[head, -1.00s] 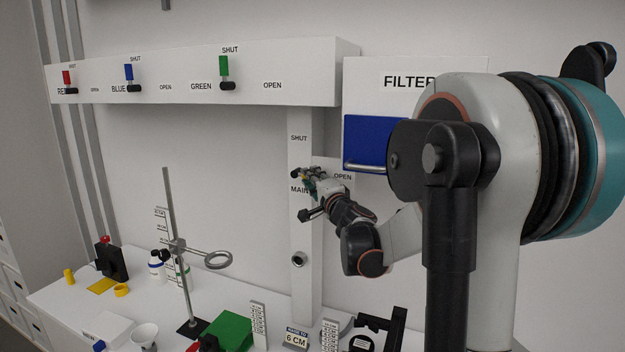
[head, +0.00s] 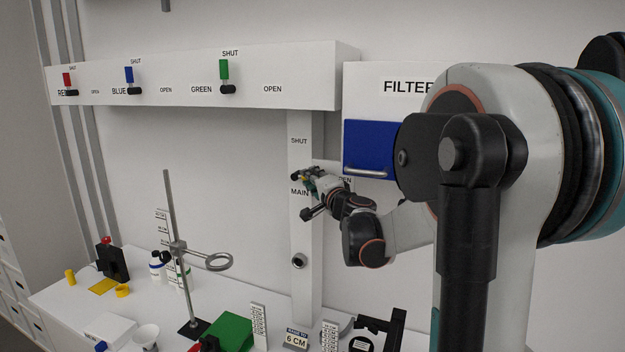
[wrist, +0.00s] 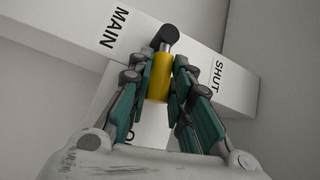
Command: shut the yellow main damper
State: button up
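The yellow main damper handle (wrist: 158,80) hangs from a black pivot (wrist: 164,38) on the white column, beside the MAIN label. It points toward the OPEN label, away from SHUT. My gripper (wrist: 163,68) has its two teal-padded fingers on either side of the handle, and their tips close in to about its width. They look shut on it, though the far contact is partly hidden. In the head view my gripper (head: 311,181) reaches the handle from the right, and the handle is mostly covered. The SHUT label (head: 299,141) is above it.
A blue filter panel (head: 368,148) with a bar handle is just above and right of my wrist. Red, blue and green (head: 224,70) dampers sit on the duct at upper left. A ring stand (head: 175,260) and several small items crowd the bench below.

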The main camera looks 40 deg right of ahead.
jog(key=o, duration=0.3)
jog(key=shift+o, duration=0.2)
jog(key=shift+s, duration=0.1)
jog(key=v, duration=0.7)
jog(key=shift+s, duration=0.2)
